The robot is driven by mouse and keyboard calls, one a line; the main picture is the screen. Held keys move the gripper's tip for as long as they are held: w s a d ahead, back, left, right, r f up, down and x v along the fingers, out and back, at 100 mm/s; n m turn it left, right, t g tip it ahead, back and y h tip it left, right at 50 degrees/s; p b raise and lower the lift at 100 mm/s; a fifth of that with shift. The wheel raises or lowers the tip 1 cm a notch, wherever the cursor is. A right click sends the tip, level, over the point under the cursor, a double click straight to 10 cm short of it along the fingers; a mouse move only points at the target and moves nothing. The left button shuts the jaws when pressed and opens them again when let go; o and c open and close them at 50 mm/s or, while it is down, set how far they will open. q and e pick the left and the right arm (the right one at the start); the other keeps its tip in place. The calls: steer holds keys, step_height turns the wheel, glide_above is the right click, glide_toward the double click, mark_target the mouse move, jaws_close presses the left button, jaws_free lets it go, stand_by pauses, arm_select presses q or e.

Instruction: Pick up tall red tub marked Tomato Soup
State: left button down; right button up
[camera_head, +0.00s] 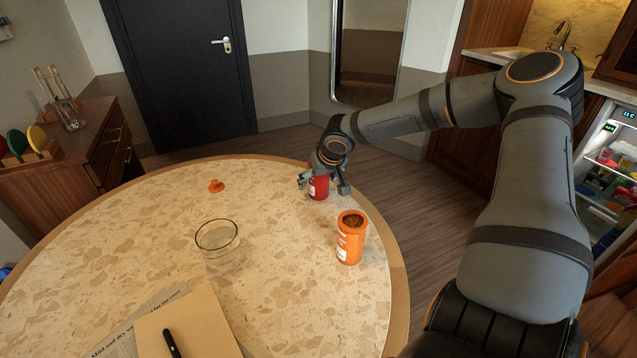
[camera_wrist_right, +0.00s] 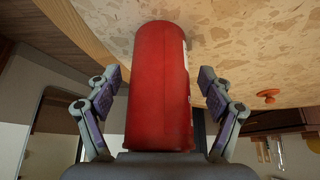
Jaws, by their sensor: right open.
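The tall red tub (camera_head: 318,186) stands upright on the round table near its far right edge, partly hidden by my right gripper. My right gripper (camera_head: 323,186) is open around it, one finger on each side. In the right wrist view the tub (camera_wrist_right: 160,85) fills the middle between the open fingers of the right gripper (camera_wrist_right: 169,80), with a visible gap on both sides. Only a sliver of its label shows at the right edge there. My left gripper is not in view.
An open orange tub (camera_head: 351,238) stands on the table (camera_head: 120,240) close to the red tub.

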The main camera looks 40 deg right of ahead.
steer(key=c, duration=1.5)
steer(key=shift+r, duration=0.15)
